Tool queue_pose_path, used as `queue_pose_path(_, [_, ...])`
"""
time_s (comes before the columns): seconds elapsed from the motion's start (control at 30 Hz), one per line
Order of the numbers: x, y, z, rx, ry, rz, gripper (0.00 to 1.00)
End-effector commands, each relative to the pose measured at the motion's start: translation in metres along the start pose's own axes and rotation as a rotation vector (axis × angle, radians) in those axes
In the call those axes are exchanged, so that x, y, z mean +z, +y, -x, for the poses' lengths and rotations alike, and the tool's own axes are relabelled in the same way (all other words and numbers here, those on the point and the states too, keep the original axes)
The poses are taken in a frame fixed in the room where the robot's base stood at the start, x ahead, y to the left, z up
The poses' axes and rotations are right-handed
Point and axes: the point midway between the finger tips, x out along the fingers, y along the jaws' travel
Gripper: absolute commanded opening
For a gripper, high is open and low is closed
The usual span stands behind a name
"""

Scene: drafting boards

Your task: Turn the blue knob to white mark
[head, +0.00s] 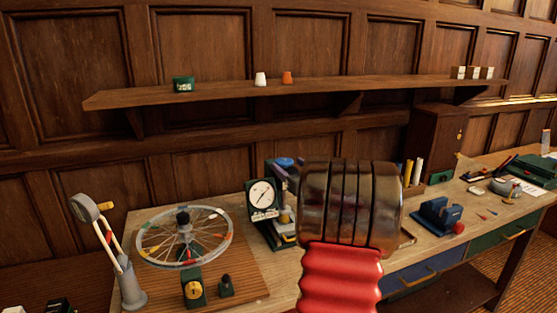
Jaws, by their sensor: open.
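A blue knob (285,162) shows on top of a dark green device (274,232), which stands on the bench behind and beside a round white dial gauge (262,194). My gripper (284,173) reaches in from the right, and its dark fingertips show close to the knob, just below it in the picture. I cannot tell whether they touch the knob or only overlap it. The gripper is open. My metallic wrist and red sleeve hide the right part of the device. I cannot make out a white mark near the knob.
A spoked wheel (184,238) on a wooden board and a lamp-like stand (128,280) are to the left. A blue block tool (437,214) lies on the bench to the right. A wall shelf (330,88) with small items runs above.

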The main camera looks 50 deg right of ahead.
Motion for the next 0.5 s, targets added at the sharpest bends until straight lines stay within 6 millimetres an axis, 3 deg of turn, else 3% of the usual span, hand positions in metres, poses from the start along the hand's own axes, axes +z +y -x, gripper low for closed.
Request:
queue_pose_path(0.3, [0.001, -0.001, -0.05, -0.002, 0.0, -0.001, 0.67])
queue_pose_path(0.5, [0.0, -0.001, -0.071, -0.002, 0.0, -0.001, 0.67])
